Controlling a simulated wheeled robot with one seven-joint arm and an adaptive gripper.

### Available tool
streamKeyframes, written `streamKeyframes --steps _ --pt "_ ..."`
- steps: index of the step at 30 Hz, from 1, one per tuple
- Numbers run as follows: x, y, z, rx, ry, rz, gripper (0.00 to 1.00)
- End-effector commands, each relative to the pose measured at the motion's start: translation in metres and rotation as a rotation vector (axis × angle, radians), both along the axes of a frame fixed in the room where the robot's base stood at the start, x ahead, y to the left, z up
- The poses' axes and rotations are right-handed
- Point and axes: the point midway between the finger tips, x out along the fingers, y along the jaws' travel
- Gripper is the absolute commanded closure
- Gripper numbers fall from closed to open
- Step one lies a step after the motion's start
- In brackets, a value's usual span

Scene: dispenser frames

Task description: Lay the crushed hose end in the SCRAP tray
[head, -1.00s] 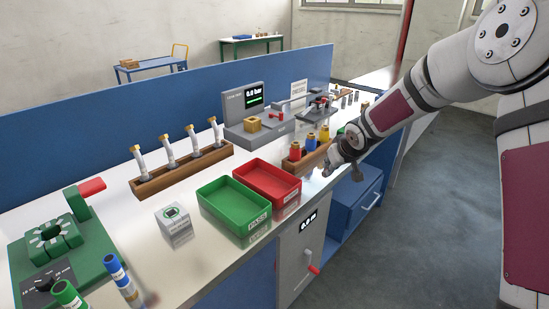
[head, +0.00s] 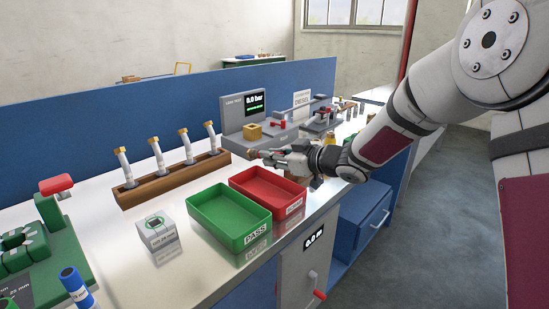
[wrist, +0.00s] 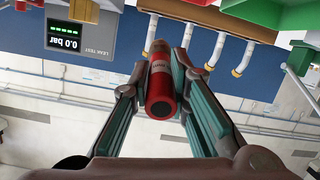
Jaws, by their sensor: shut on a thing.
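My gripper (head: 268,156) is shut on a red cylinder with a brownish far end, seen end-on as a red cylinder (wrist: 160,82) between the fingers in the wrist view. I cannot tell whether it is the crushed hose end. The gripper is in the air, just behind and above the red tray (head: 292,208), whose front label is small and hard to read. Several white hose ends (head: 158,155) with brass tops stand tilted in a wooden rack (head: 150,192). None looks clearly crushed.
A green PASS tray (head: 256,239) stands left of the red tray. A small white box (head: 158,234) is left of it. The leak test unit (head: 243,117) with a brass block is behind the gripper. A green machine (head: 50,225) is at far left.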

Motion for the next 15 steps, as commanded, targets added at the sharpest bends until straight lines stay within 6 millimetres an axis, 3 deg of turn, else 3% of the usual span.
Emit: streamKeyframes --steps 15 --pt "0.002 -0.001 -0.053 0.0 0.0 -0.003 1.0"
